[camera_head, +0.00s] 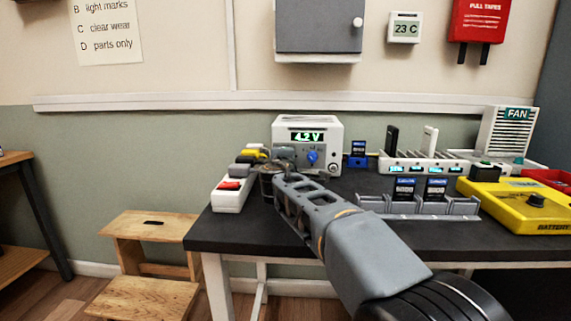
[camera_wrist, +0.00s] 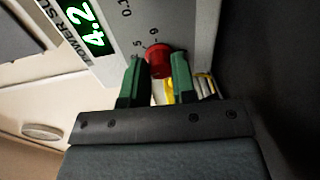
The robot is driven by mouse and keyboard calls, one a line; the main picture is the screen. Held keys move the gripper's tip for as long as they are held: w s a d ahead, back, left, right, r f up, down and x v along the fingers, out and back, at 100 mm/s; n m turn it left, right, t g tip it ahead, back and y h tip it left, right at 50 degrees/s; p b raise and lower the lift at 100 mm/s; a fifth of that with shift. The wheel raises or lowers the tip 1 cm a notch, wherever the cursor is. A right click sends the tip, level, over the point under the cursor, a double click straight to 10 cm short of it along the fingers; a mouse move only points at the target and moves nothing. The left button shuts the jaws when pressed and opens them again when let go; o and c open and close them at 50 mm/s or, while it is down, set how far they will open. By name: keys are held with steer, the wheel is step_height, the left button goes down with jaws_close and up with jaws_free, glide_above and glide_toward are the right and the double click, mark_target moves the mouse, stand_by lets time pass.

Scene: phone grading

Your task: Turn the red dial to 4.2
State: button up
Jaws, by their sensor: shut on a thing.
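The power supply (camera_head: 335,140) is a white box at the back left of the black table, and its green display (camera_head: 305,136) appears to read 4.2 V. In the wrist view the display (camera_wrist: 95,28) reads 4.2, tilted. The red dial (camera_wrist: 158,58) sits on the grey front panel, with printed marks such as 5 and 6 around it. My gripper (camera_wrist: 158,72) has one green finger on each side of the dial and is shut on it. In the head view the red dial is hidden behind my gripper (camera_head: 283,160). A blue knob (camera_head: 312,157) is to its right.
A white power strip (camera_head: 232,197) with a red switch lies at the table's left edge. To the right are a grey slotted rack (camera_head: 420,208), a white charging rack (camera_head: 425,167) and a yellow battery box (camera_head: 515,205). A wooden step stool (camera_head: 150,228) stands left.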

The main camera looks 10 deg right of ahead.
steer(key=shift+m, duration=0.7)
steer(key=o, duration=0.9)
steer(key=shift+s, duration=0.15)
steer(key=p+v, duration=0.1)
steer(key=v, duration=1.2)
steer(key=shift+s, duration=0.3)
steer(key=shift+p, duration=0.3)
